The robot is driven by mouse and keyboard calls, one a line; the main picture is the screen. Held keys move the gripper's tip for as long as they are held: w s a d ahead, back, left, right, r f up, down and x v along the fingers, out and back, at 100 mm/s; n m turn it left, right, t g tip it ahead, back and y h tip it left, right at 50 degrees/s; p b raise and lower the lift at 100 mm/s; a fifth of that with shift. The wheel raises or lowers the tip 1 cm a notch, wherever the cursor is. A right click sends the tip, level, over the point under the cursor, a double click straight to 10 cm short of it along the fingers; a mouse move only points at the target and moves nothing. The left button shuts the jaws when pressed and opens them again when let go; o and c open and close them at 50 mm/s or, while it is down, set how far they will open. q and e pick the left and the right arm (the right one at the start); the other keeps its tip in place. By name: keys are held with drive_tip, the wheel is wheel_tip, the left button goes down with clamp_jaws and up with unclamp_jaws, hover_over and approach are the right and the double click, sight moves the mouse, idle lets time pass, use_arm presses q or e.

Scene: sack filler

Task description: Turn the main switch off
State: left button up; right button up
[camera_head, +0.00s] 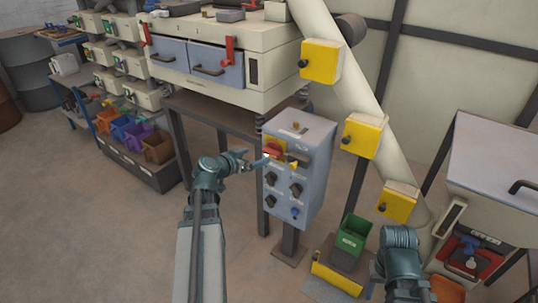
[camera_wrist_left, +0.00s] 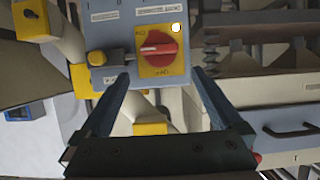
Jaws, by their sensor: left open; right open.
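The main switch is a red rotary knob (camera_head: 273,149) on a yellow plate, high on the front of the grey control box (camera_head: 314,170). In the left wrist view the red knob (camera_wrist_left: 160,47) shows face-on, with a pale pointer mark across its left part; its labels are too small to read surely. My left gripper (camera_head: 262,162) is in front of the box, near the knob. In the left wrist view its two fingers (camera_wrist_left: 161,74) are spread and empty, with the knob just beyond their tips, between their lines. My right arm shows at the lower right, its fingers hidden.
Several black knobs (camera_head: 296,190) and a blue one sit lower on the box. A yellow-and-black button (camera_wrist_left: 97,58) sticks out beside the knob plate. A sloping pale pipe (camera_head: 350,80) with yellow boxes stands behind.

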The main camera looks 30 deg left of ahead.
sight(270, 151)
use_arm(q)
drive_tip(key=b+x, duration=0.3)
drive_tip(key=x, duration=0.7)
drive_tip(key=shift+w+f, duration=0.15)
drive_tip(key=c, duration=1.1)
drive_tip(key=shift+o, duration=0.2)
